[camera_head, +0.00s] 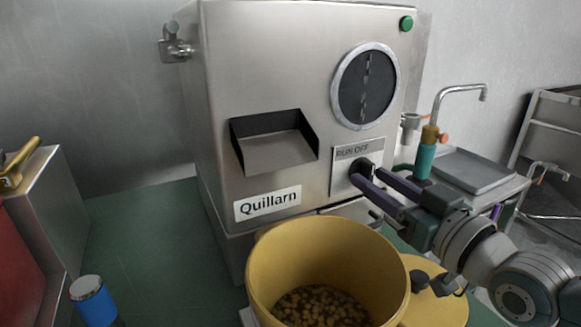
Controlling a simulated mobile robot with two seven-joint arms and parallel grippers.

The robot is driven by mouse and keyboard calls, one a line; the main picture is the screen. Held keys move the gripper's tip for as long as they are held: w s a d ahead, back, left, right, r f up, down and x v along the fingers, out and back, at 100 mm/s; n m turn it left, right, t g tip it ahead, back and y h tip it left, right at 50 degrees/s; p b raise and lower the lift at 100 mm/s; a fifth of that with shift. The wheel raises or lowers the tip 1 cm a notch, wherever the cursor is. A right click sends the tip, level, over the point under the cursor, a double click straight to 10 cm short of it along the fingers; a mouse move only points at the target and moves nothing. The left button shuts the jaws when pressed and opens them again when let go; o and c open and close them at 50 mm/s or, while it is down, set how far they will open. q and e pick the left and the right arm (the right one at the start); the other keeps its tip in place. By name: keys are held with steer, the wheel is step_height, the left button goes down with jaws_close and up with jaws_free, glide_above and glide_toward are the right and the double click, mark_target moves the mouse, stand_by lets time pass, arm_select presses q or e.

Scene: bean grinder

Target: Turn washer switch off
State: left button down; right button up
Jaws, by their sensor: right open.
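The fingers partly cover the plate below the knob, and the knob's exact setting is hard to read. My left gripper is not in view.
A yellow pot (265,275) holding brown beans stands in front of the machine, with a yellow lid (440,308) beside it. A round dark window (367,87) and an open chute (273,147) are above.

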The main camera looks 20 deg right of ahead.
steer(key=shift+s, duration=0.1)
steer(key=s+p, duration=0.1)
steer(key=s, duration=0.8)
steer(key=shift+s+d, duration=0.35)
steer(key=shift+d, duration=0.05)
